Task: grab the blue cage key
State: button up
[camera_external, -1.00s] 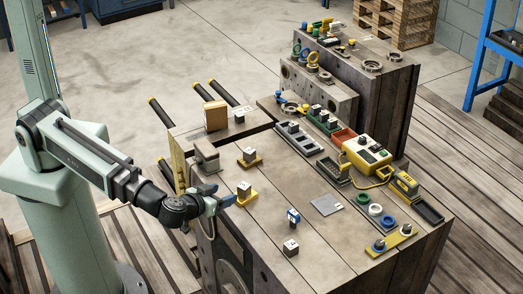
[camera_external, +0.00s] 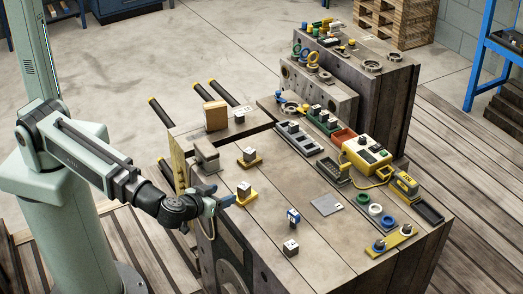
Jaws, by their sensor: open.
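A small blue piece with a white, dark-marked block (camera_external: 293,216) stands on the front middle of the wooden-looking bench top. It looks like the blue cage key, but it is too small to be sure. My gripper (camera_external: 224,196) is at the left edge of the bench top, open and empty. It is to the left of the blue piece and clearly apart from it. A yellow-based block (camera_external: 245,192) stands just right of my gripper.
A plain white block (camera_external: 290,247) stands in front of the blue piece, and a flat grey plate (camera_external: 326,205) lies to its right. A yellow control box (camera_external: 366,153), trays and coloured rings fill the right side. The bench between gripper and blue piece is clear.

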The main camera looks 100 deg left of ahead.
dwell(0.5)
jog(key=c, duration=0.3)
